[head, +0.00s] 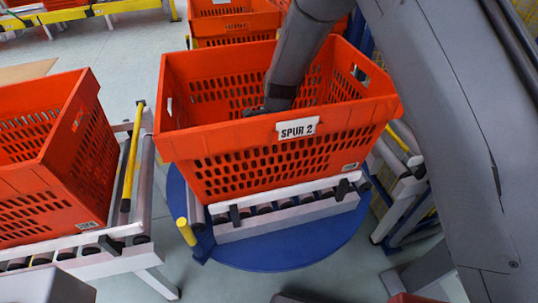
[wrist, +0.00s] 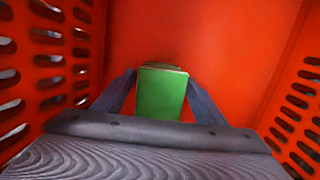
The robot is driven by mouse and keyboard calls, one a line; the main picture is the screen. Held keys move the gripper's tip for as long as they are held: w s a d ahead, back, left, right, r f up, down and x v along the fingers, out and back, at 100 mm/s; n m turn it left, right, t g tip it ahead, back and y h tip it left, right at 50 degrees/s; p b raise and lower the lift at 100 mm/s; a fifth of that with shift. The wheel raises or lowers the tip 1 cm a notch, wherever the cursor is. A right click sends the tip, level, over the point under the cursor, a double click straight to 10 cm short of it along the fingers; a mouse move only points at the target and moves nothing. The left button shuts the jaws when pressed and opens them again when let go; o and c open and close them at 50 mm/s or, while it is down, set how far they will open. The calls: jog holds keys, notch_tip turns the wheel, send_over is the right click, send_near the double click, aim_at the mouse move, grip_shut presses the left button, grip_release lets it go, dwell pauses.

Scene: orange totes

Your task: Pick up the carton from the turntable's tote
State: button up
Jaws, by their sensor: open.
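The turntable's orange tote (head: 290,155), labelled SPUR 2, stands on a roller section over the blue turntable (head: 285,248). My arm reaches down into this tote, and its front wall hides my gripper's tips in the head view. In the wrist view a green carton (wrist: 161,92) is on the tote's orange floor (wrist: 200,35). My gripper (wrist: 163,85) is open, with one finger on the left and one on the right of the carton. Whether the fingers touch it, I cannot tell. The carton's lower part is hidden behind the gripper's body. The carton is not visible in the head view.
Another orange tote (head: 45,160) stands on a roller conveyor (head: 100,255) at the left. More orange totes (head: 235,22) stand behind. The perforated tote walls (wrist: 50,60) rise close on the left and right of my gripper. A yellow post (head: 186,232) stands at the turntable's left edge.

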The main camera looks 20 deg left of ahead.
jog(key=shift+a+f, duration=0.1)
jog(key=shift+f, duration=0.4)
jog(key=c, duration=1.4)
jog(key=shift+o, duration=0.2)
jog(key=shift+r, duration=0.1)
